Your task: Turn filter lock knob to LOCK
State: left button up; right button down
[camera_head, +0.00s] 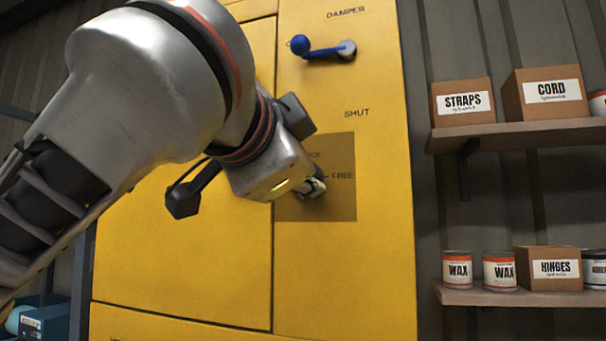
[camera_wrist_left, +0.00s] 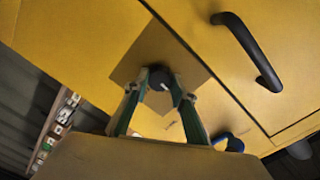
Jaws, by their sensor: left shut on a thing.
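The filter lock knob (camera_wrist_left: 161,80) is a dark round knob on a brownish square plate on the yellow cabinet. The plate (camera_head: 341,196) shows in the head view with the label FREE and part of another label ending in "CK". My left gripper (camera_wrist_left: 160,90) is shut on the knob, with a finger on each side of it in the wrist view. In the head view my left gripper (camera_head: 314,187) is at the plate, and my wrist hides most of the knob. The knob's pointing direction cannot be told. My right gripper is not in view.
A blue damper lever (camera_head: 322,50) sits above the plate, near the word SHUT. A black door handle (camera_wrist_left: 247,50) stands out from the yellow cabinet (camera_head: 345,270). Shelves at the right hold boxes (camera_head: 462,99) and wax tins (camera_head: 499,271).

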aim_at(310, 114)
pick_arm(q)
jog(key=shift+r+n, duration=0.15)
jog(key=shift+n, duration=0.35)
jog(key=o, duration=1.1)
jog(key=shift+w, duration=0.1)
jog(key=shift+r, duration=5)
jog(key=shift+f, duration=0.15)
